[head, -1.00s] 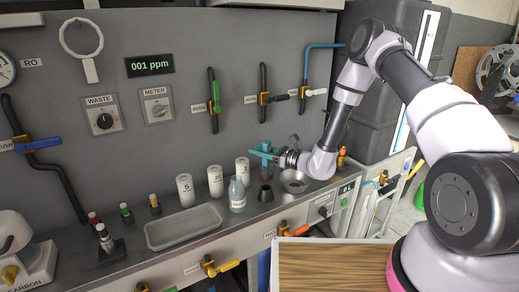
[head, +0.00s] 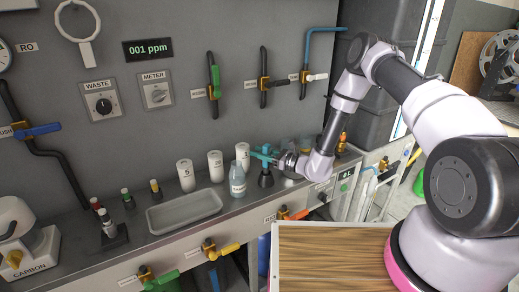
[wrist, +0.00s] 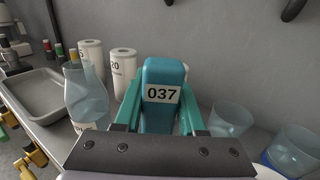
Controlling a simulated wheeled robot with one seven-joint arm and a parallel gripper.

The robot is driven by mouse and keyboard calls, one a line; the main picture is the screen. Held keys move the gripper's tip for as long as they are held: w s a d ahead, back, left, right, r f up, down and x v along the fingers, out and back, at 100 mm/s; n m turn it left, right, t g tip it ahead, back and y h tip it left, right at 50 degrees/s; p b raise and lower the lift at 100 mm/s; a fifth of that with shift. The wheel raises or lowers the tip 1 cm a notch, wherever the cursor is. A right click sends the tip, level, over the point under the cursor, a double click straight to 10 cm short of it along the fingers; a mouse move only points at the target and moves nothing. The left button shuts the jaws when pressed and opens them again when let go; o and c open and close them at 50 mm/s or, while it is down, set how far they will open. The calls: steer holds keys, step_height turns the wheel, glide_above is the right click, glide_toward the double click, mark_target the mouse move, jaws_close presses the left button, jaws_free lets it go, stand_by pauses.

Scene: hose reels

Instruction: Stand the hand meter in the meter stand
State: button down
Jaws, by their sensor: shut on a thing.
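The hand meter (wrist: 162,95) is a teal block with a white "037" label, seen upright between my gripper's fingers in the wrist view. In the head view the meter (head: 262,156) shows as a small teal shape at the end of my arm. My gripper (wrist: 160,118) is shut on it. The meter stand (head: 265,180) is a small dark, tapered holder on the counter, directly below the meter in the head view. The meter's lower end meets or overlaps the stand there; I cannot tell how far it is seated. In the wrist view the stand is hidden.
A clear labelled bottle (head: 238,184) stands just left of the stand. White canisters (head: 186,175) and a grey tray (head: 184,212) are farther left. Clear beakers (wrist: 231,118) stand right of the meter in the wrist view. The panel wall with valves (head: 213,88) rises behind.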

steer(key=shift+f, duration=0.15)
steer(key=shift+c, duration=2.1)
jaws_free()
steer(key=v, duration=1)
steer(key=shift+s+d, duration=0.2)
steer(key=shift+d, duration=0.15)
